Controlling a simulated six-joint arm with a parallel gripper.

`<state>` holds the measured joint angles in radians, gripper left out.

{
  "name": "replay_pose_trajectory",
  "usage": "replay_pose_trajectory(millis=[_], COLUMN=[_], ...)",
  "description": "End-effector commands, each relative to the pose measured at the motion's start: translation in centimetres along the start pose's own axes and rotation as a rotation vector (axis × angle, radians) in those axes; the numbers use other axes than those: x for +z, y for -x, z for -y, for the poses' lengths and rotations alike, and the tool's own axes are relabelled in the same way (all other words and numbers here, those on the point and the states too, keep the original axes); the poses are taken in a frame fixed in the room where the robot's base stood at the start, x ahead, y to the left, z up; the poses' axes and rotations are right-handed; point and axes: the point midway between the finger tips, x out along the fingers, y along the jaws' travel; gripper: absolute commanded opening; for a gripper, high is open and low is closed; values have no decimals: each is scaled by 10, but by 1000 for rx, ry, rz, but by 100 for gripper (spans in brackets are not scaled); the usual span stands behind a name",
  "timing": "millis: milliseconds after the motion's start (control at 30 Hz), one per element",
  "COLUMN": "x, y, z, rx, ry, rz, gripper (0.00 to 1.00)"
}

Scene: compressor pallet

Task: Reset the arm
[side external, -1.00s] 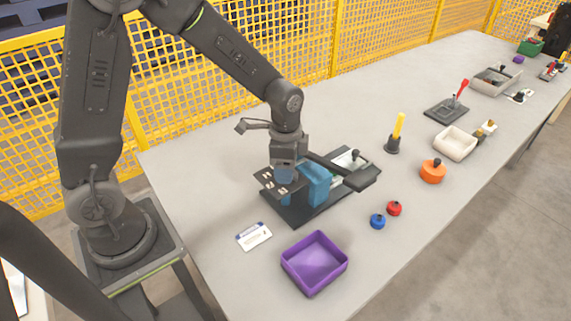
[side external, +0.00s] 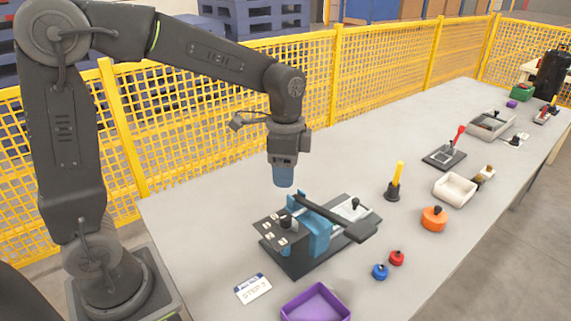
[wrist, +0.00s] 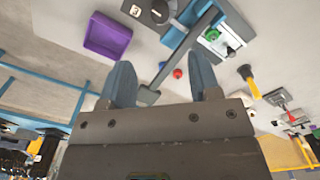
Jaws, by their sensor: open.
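My gripper (side external: 284,184) hangs above the table, over the dark fixture with a blue clamp block (side external: 317,232), and is clear of it. In the wrist view my gripper (wrist: 162,84) shows two blue fingers spread apart with nothing between them. The fixture has a dark plate with pale markings (side external: 272,231) and a small black knob (side external: 285,221) on it. A long dark lever (side external: 349,229) lies across its right side.
A purple tray (side external: 291,309) and a "STEP 2" card (side external: 253,288) lie in front. Blue (side external: 380,271) and red (side external: 396,257) knobs, an orange knob (side external: 433,218) and a yellow-handled tool (side external: 397,177) stand to the right. A yellow mesh fence (side external: 230,130) runs behind the table.

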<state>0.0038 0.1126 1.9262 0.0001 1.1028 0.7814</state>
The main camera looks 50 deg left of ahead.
Motion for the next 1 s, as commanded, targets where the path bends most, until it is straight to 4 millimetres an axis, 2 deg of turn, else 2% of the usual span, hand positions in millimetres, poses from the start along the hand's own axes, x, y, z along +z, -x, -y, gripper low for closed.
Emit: replay_pose_trajectory(millis=[100,433,567,667,800,1000], x=[0,0,8,21,50,87], y=[7,8,16,30,48,56], z=[0,0,-7,-21,-49,-86], rx=[-1,-1,-21,-60,-122,-178], ry=[0,2,45,133,315,566], rz=[-1,-1,-23,-70,-169,-327], gripper=[57,57,57,57,57,57])
